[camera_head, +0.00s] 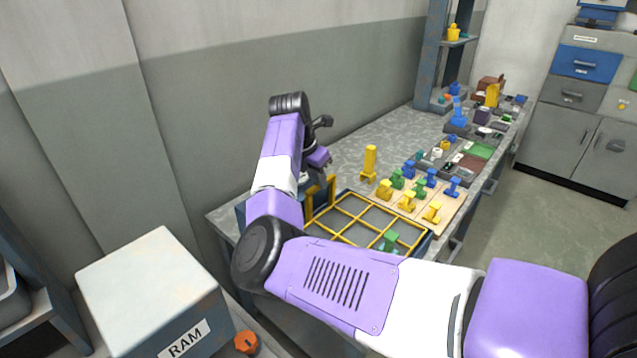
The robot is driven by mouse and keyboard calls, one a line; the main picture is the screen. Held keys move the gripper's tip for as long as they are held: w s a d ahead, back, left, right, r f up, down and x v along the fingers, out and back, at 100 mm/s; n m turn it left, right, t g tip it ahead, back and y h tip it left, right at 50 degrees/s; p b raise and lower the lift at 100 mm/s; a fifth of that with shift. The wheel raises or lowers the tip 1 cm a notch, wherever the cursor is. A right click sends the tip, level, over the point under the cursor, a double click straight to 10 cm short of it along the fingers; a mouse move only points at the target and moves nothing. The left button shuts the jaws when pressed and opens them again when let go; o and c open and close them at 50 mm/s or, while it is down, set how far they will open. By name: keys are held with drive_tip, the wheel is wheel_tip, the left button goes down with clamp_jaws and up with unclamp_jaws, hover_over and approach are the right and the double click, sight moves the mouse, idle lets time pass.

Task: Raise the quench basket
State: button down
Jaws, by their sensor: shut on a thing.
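The quench basket (343,217), a yellow wire grid, sits in a blue-grey tank (424,243) at the left end of the bench. Its upright yellow handle (331,187) stands at the basket's left side. My gripper (316,178) is at the top of this handle and shut on it. My wrist and arm hide the fingertips and part of the handle. A green piece (391,238) is at the grid's front right. The near side of the tank is hidden behind my forearm.
A wooden board (448,204) with several yellow, green and blue pieces lies right of the tank. A yellow piece (370,163) stands behind it. The wall is close behind.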

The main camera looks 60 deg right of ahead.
drive_tip(key=shift+r, duration=0.3)
drive_tip(key=c, duration=1.5)
unclamp_jaws()
drive_tip(key=shift+o, duration=0.5)
drive_tip(key=shift+b+v, duration=0.7)
drive_tip(key=shift+v, duration=3.2)
drive_tip(key=shift+f, duration=0.1)
